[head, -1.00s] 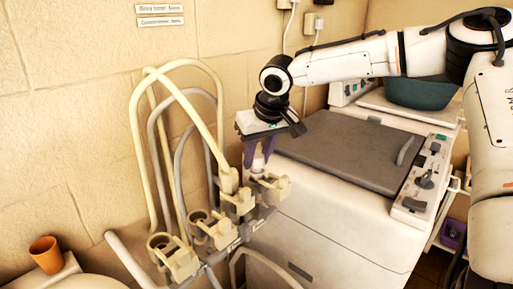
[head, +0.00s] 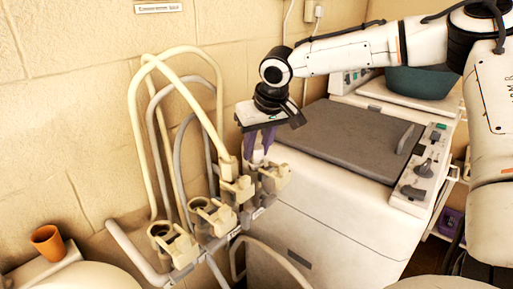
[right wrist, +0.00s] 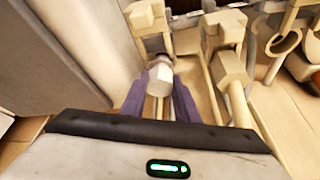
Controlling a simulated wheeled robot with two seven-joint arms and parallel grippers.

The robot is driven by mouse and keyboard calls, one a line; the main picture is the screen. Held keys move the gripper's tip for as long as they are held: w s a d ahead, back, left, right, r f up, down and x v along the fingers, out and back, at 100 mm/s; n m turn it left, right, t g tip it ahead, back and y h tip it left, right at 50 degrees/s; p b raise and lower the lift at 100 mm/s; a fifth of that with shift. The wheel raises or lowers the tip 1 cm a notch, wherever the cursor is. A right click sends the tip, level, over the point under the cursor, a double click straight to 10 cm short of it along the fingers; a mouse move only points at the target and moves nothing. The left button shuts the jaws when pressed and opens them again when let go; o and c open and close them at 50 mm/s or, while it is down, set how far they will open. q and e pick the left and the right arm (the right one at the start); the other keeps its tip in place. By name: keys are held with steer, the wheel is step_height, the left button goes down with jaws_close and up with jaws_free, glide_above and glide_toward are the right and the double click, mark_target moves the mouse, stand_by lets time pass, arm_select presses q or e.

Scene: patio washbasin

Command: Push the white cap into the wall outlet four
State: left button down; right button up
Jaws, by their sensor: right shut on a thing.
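My right gripper (head: 259,147) has purple fingers pointing down and is shut on the white cap (head: 258,157). The cap also shows between the fingertips in the right wrist view (right wrist: 160,76). A row of cream outlets runs along a grey pipe beside the wall. The cap is at the rightmost outlet (head: 274,180), close to its top; I take this to be outlet four. It also shows beyond the cap in the right wrist view (right wrist: 146,17). I cannot tell whether the cap touches it or sits in its opening. My left gripper is not in view.
Cream and grey hoses (head: 135,120) loop up from the other outlets (head: 236,190), close left of my gripper. A white washing machine with a grey lid (head: 350,140) stands right behind it. An orange cup (head: 47,242) stands at lower left.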

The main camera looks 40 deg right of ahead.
steer(key=shift+f+b, duration=0.3)
steer(key=shift+f, duration=0.25)
stand_by(0.5)
steer(key=o, duration=0.8)
steer(key=shift+c, duration=0.2)
steer(key=shift+p+v, duration=0.3)
steer(key=shift+v, duration=1.05)
steer(key=d+v, duration=0.1)
steer(key=v, duration=0.7)
steer(key=shift+a+r, duration=0.2)
steer(key=shift+a, duration=0.3)
